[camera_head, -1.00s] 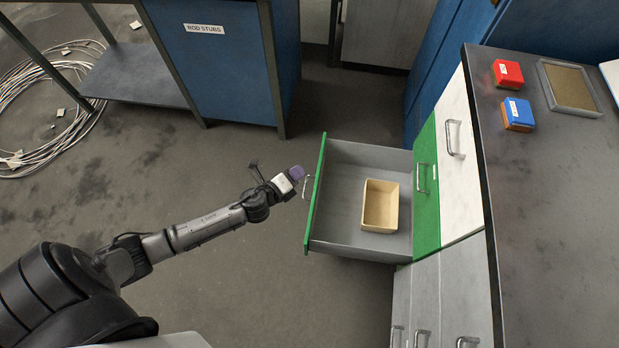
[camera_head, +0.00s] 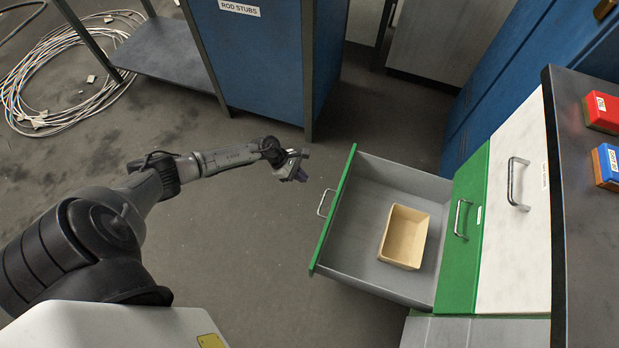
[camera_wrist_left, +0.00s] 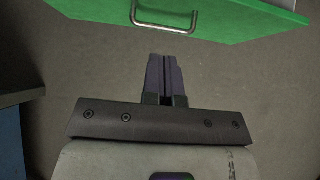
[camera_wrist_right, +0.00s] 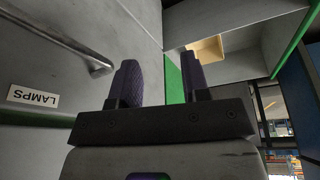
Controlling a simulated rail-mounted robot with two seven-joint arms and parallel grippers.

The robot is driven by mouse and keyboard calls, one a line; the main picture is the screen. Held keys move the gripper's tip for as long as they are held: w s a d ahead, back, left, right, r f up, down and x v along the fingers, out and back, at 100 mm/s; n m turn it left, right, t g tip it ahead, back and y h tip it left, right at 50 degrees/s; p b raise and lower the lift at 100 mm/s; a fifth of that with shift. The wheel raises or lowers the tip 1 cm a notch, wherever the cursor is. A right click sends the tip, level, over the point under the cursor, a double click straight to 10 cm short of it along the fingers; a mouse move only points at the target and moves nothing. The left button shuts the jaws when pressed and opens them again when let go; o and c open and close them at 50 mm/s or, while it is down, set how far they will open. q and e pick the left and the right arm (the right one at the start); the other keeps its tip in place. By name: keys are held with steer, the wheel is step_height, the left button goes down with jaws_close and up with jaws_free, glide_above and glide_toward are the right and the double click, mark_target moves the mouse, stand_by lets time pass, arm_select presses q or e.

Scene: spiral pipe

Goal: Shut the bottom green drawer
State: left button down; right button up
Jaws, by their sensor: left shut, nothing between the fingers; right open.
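The green drawer (camera_head: 335,212) stands pulled out from the cabinet, its grey inside showing and a tan bin (camera_head: 404,236) in it. Another green front (camera_head: 462,240) with a handle is shut beside it. My left gripper (camera_head: 300,166) is shut and empty, in front of the open drawer's green face and apart from it. In the left wrist view, the shut fingers (camera_wrist_left: 164,78) point toward the green face and its handle (camera_wrist_left: 166,22). My right gripper (camera_wrist_right: 161,82) is open and empty near a grey front labelled LAMPS, with the tan bin and a green edge beyond. It is not seen in the head view.
A blue cabinet (camera_head: 255,55) labelled ROD STUBS stands behind my left gripper. A dark counter (camera_head: 590,240) at the right carries a red box (camera_head: 602,112) and a blue box (camera_head: 607,165). Coiled cable (camera_head: 60,90) lies on the floor at the left. Floor before the drawer is clear.

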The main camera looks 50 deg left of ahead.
arm_select(q)
steer(key=b+x, duration=0.1)
steer(key=x, duration=0.2)
steer(key=b+x, duration=0.1)
steer(key=x, duration=0.2)
steer(key=d+r+b+x, duration=0.1)
steer(key=b+x, duration=0.1)
steer(key=x, duration=0.2)
steer(key=shift+w+r, duration=0.1)
steer(key=shift+w, duration=0.05)
steer(key=shift+w+d+r, duration=0.1)
steer(key=shift+w+d, duration=0.35)
steer(key=shift+d, duration=0.4)
